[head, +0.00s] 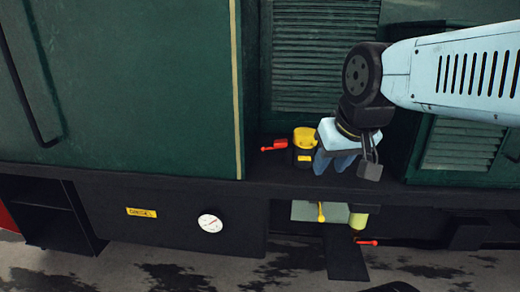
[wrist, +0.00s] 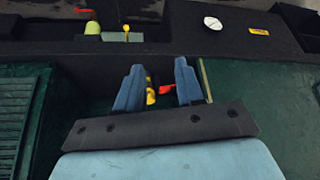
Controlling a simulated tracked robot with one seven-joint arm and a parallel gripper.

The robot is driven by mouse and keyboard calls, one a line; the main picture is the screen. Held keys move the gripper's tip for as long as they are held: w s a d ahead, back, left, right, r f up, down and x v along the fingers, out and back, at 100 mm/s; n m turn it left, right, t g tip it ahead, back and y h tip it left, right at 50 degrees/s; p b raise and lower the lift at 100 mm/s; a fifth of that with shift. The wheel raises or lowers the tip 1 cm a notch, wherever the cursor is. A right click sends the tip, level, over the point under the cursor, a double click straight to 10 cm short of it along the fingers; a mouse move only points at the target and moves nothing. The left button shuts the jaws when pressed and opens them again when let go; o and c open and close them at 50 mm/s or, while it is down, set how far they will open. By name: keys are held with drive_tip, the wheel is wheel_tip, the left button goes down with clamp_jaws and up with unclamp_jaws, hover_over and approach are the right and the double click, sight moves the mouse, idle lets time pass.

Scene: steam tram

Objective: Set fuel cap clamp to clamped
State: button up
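A black fuel filler with a yellow top (head: 304,138) stands on the dark ledge of the green tram side. A red lever (head: 274,145) sticks out to its left in the head view; it looks like the clamp handle, but its exact setting is hard to tell. My gripper (head: 333,162) is just right of the filler in the head view, fingers pointing down. In the wrist view my gripper (wrist: 158,80) is open and empty. The yellow part (wrist: 151,96) and the red lever (wrist: 167,88) show through the gap between the fingers, partly hidden.
Below the ledge are a white gauge (head: 210,223), a yellow label (head: 142,212), a yellow lever (head: 321,212) and another red lever (head: 366,242). Louvred green panels (head: 312,55) rise behind. The ledge is narrow around the filler.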

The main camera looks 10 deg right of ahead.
drive_tip(key=w+f+m+t, duration=0.3)
drive_tip(key=w+m, duration=0.2)
drive_tip(key=w, duration=1)
drive_tip(key=m+t+y, duration=0.1)
drive_tip(key=m+t, duration=0.6)
drive_tip(key=m, duration=0.4)
approach(267, 149)
drive_tip(key=x, duration=1.2)
drive_tip(key=shift+w+a+f, duration=0.1)
drive_tip(key=shift+w+f, duration=0.15)
drive_tip(key=shift+c, duration=0.4)
clamp_jaws()
drive_tip(key=shift+g, duration=0.3)
